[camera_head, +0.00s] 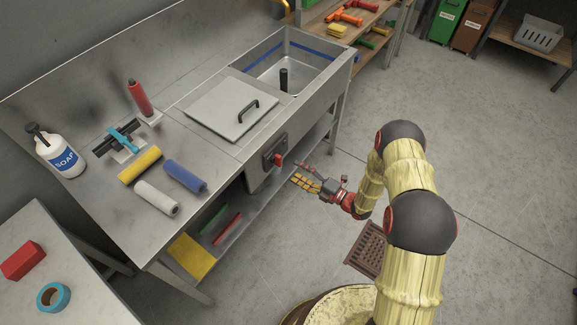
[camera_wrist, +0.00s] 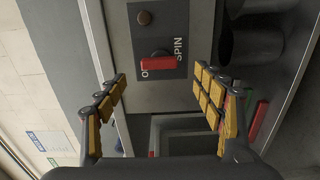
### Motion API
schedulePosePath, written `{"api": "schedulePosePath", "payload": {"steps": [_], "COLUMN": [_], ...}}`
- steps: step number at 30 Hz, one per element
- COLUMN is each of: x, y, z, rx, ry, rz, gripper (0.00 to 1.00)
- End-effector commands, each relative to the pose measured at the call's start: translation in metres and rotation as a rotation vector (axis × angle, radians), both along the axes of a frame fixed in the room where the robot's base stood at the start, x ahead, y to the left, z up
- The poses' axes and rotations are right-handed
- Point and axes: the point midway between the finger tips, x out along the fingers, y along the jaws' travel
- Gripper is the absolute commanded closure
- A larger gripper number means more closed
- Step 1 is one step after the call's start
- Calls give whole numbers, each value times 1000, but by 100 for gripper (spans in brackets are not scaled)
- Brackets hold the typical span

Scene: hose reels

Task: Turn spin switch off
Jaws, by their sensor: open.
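The spin switch (camera_head: 278,159) is a red knob on a dark plate on the front of the steel sink unit. In the wrist view the red switch (camera_wrist: 158,63) sits below a round brown button, on a plate lettered "SPIN" on the right and partly hidden letters starting with "O" on the left. Its handle lies roughly sideways in that view. My gripper (camera_head: 307,174) is in front of the panel, a little to the right of the switch, apart from it. In the wrist view my gripper (camera_wrist: 162,90) is open, its yellow-padded fingers on either side of the switch, with nothing between them.
The steel counter (camera_head: 110,215) carries rollers, a soap bottle (camera_head: 60,152) and a lid with a black handle (camera_head: 228,106). A sink basin (camera_head: 290,65) lies behind. A lower shelf runs under the panel. A brown floor grate (camera_head: 368,247) lies below my arm. Floor to the right is clear.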

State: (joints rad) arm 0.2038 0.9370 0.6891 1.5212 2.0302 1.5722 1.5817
Motion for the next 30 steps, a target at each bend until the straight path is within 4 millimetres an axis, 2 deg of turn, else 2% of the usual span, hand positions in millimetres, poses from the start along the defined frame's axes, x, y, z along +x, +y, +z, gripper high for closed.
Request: {"api": "schedulePosePath", "payload": {"steps": [3,9,30], "x": [-11,-23,-24], "y": [-17,-30,-31], "z": [1,1,0], "rx": [1,0,-22], "ry": [-1,-1,-28], "rz": [-3,-1,0], "gripper": [32,32,32]}}
